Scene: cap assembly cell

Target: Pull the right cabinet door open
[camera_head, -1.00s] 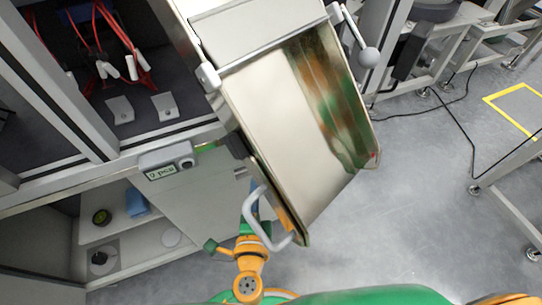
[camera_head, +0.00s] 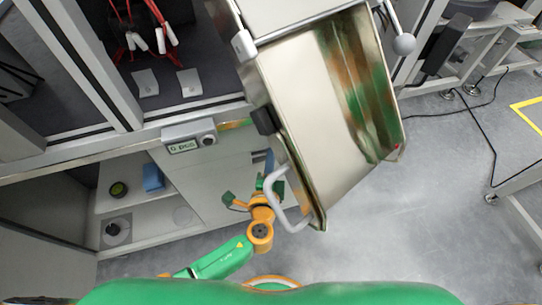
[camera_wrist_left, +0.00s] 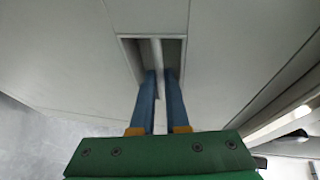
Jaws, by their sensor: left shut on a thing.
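The right cabinet door (camera_head: 215,175) is a pale grey panel below the counter edge in the head view. It appears closed or nearly so; I cannot tell whether there is a gap. Its handle (camera_wrist_left: 156,50) is a light bar in a rectangular recess in the left wrist view. My left gripper (camera_head: 262,160) reaches the door's right part in the head view, partly hidden by the metal chute. In the left wrist view its blue fingers (camera_wrist_left: 160,78) stand on both sides of the bar, shut on it. My right gripper is out of view.
The metal chute (camera_head: 310,95) with a bent grey handle (camera_head: 285,210) overhangs close to my left wrist. Left of the door, the open cabinet holds a dark roll (camera_head: 118,189) and a blue item (camera_head: 153,177).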

